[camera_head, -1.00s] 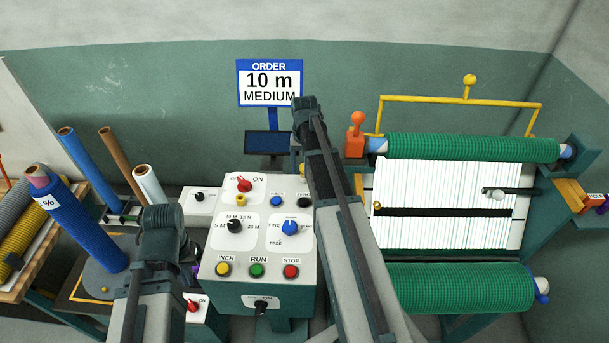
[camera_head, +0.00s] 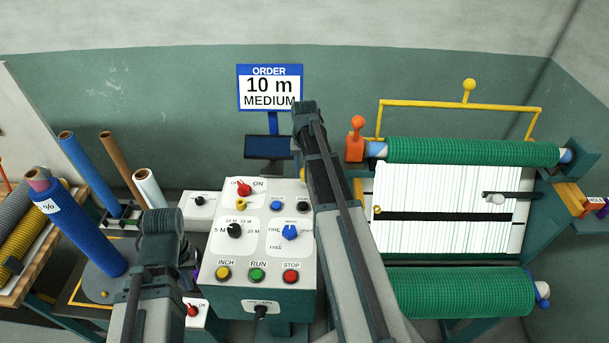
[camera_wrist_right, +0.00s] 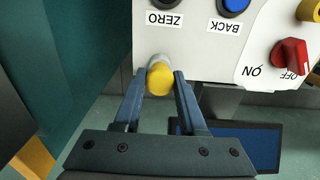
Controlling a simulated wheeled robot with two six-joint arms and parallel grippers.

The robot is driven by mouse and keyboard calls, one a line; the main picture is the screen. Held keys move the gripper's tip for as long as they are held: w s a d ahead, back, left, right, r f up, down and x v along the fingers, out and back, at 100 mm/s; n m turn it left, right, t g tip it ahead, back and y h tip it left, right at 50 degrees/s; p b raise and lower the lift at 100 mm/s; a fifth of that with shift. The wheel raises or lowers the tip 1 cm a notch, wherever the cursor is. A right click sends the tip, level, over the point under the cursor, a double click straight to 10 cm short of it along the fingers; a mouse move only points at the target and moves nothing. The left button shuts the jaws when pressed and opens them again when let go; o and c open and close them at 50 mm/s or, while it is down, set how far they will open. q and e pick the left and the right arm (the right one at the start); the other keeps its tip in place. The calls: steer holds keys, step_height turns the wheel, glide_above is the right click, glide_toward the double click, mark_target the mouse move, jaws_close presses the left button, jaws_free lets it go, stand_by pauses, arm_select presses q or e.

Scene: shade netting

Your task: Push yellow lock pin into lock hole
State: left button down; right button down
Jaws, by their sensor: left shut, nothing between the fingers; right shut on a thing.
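In the right wrist view, a yellow pin (camera_wrist_right: 158,78) with a pale collar sits at the edge of the white control panel, beside the ZERO label. My right gripper (camera_wrist_right: 164,80) has a finger on each side of it and is shut on it. The lock hole cannot be made out; the pin's inner end is hidden. In the head view my right arm (camera_head: 340,215) covers most of that panel side. My left gripper (camera_head: 186,250) is shut and empty at the left of the control panel, largely hidden by its own wrist.
The control panel (camera_head: 220,265) has several knobs and buttons close to both arms. A netting machine with green rolls (camera_head: 460,292) stands at the right. A blue roll (camera_head: 85,235) stands at the left. An order sign (camera_head: 269,87) reads 10 m, medium.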

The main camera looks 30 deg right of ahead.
steer(key=shift+r+p, duration=0.75)
steer(key=shift+p, duration=0.05)
stand_by(0.4)
steer(key=shift+r+p, duration=1.85)
steer(key=shift+r, duration=0.05)
step_height(320, 180, up, 4)
steer(key=p, duration=0.4)
